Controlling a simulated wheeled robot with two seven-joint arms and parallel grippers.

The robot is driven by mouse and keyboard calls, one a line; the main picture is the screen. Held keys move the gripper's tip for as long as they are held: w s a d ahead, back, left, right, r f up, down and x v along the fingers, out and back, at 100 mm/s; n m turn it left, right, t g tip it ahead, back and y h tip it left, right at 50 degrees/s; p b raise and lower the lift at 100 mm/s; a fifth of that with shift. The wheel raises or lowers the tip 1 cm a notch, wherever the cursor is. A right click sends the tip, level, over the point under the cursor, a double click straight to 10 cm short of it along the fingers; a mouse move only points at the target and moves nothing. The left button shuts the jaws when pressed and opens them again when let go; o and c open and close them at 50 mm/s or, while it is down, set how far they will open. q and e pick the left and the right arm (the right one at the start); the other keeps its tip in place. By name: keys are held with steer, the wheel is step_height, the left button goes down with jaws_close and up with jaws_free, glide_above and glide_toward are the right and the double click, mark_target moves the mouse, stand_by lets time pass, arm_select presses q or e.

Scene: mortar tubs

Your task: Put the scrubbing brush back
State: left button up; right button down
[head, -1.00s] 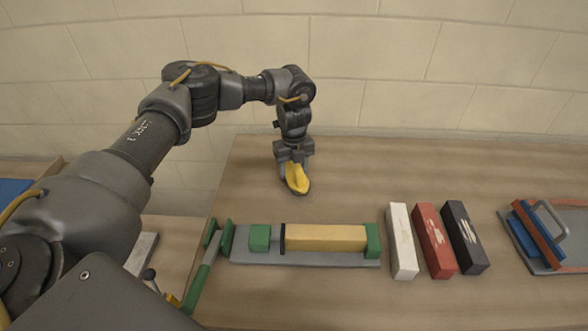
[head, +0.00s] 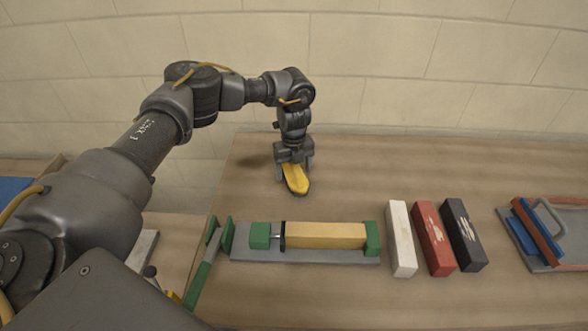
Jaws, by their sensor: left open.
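The scrubbing brush (head: 296,181) has a yellow back and a dark underside. It is at the back left of the table, directly under my left gripper (head: 294,168). My left gripper points down with its fingers open, one on each side of the brush's far end. Whether the fingers touch the brush cannot be told. The brush appears to rest on the table top. My right gripper is not in view.
A grey and green clamp holder (head: 305,258) with a yellow block (head: 326,236) lies in front. White (head: 401,240), red (head: 434,238) and black (head: 464,236) blocks stand right of it. A grey tray (head: 536,262) with blue and red pieces is at far right. The back middle table is clear.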

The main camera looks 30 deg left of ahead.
arm_select(q)
steer(key=shift+r, duration=0.45)
step_height(320, 180, up, 11)
steer(key=shift+r+b, duration=0.15)
steer(key=shift+b, duration=0.35)
